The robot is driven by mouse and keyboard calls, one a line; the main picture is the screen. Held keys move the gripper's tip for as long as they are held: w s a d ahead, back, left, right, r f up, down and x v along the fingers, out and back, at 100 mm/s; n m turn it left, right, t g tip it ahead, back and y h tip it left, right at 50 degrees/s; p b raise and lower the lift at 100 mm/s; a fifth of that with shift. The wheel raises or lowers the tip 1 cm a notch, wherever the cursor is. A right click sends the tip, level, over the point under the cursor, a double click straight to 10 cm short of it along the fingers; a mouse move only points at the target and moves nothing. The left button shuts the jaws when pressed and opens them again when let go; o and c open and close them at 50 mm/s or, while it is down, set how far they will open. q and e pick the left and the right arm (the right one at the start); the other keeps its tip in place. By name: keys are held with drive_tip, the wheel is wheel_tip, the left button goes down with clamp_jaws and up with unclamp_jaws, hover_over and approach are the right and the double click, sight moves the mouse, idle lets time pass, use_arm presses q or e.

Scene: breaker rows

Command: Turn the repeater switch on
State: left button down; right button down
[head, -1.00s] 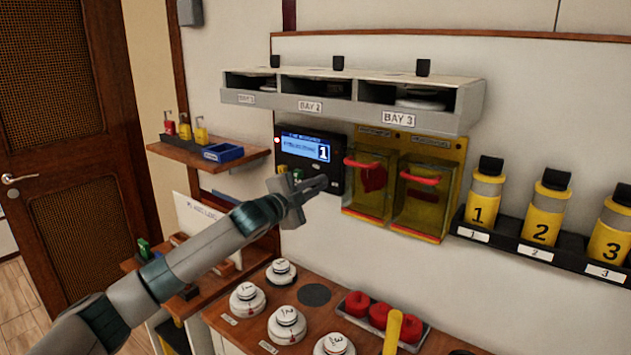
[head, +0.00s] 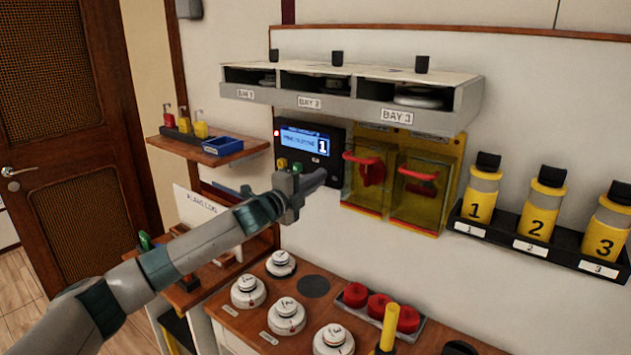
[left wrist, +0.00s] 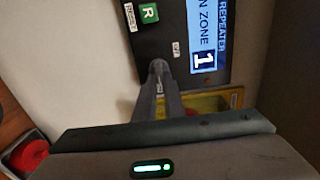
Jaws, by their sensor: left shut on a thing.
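The repeater panel (head: 333,165) is a black wall box with a lit blue display (head: 304,143) showing a large 1. A red light glows at its upper left. The panel also shows in the left wrist view (left wrist: 183,25), with a green R button (left wrist: 149,13) marked RESET and a small OFF label (left wrist: 176,50). My left gripper (head: 321,174) is at the panel's lower right part. In the left wrist view its fingertips (left wrist: 158,68) are together beside the OFF label, shut on the repeater switch, which they hide. The switch's position cannot be told.
Two yellow-framed boxes with red handles (head: 418,190) hang just right of the panel. A grey bay shelf (head: 345,103) juts out above. Below, a wooden counter (head: 250,335) carries white round detectors (head: 286,318) and a tray of red ones. Numbered yellow canisters (head: 540,215) stand at right.

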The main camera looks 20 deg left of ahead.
use_arm(q)
drive_tip(key=c, duration=1.8)
unclamp_jaws()
drive_tip(key=shift+c, duration=0.2)
drive_tip(key=shift+s, duration=0.1)
drive_tip(key=b+v, duration=0.6)
drive_tip(key=v, duration=1.1)
drive_tip(key=shift+s, duration=0.1)
